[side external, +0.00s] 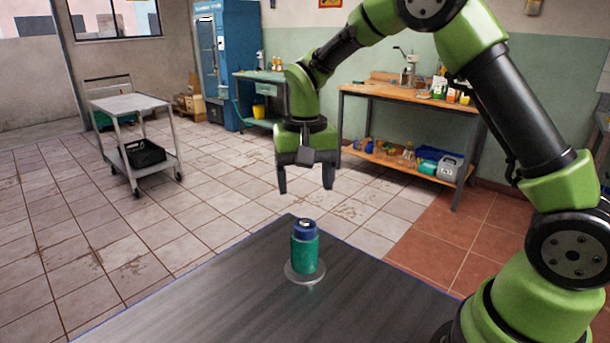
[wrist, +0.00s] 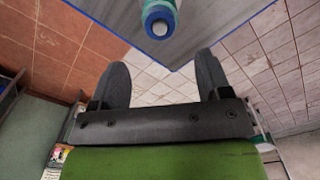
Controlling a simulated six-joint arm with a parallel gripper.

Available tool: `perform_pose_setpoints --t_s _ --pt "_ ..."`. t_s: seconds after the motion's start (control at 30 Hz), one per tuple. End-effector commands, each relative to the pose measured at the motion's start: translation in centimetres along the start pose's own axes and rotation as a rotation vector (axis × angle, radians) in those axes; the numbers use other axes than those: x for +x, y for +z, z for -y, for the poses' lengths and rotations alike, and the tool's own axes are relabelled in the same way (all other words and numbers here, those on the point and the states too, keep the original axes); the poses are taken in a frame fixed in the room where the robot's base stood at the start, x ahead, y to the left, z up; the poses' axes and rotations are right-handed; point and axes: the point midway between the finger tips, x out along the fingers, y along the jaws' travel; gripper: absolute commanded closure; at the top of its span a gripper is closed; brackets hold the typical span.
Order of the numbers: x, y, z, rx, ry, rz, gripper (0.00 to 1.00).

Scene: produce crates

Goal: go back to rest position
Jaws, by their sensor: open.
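My gripper (side external: 305,182) is open and empty, pointing down in the air above the far edge of the dark table (side external: 215,300). A green cylinder with a blue upper part and a small pale top (side external: 305,247) stands upright on a round, clear or pale disc (side external: 291,273) on the table. The gripper is above it and apart from it. In the wrist view my two fingers (wrist: 168,84) are spread with nothing between them, and the blue top of the cylinder (wrist: 157,22) shows beyond the fingertips.
A grey cart (side external: 130,105) stands at the left on the tiled floor. A wooden workbench (side external: 410,93) with bottles and boxes stands behind my arm. A blue cabinet (side external: 226,65) is at the back. The table around the cylinder is clear.

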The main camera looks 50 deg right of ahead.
Motion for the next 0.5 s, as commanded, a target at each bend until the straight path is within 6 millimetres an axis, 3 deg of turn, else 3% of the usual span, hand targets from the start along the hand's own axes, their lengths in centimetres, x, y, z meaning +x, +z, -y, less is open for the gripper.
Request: perform_pose_setpoints --t_s 0.5 --pt "-1.36 0.19 -0.06 -0.003 -0.007 -0.006 0.29"
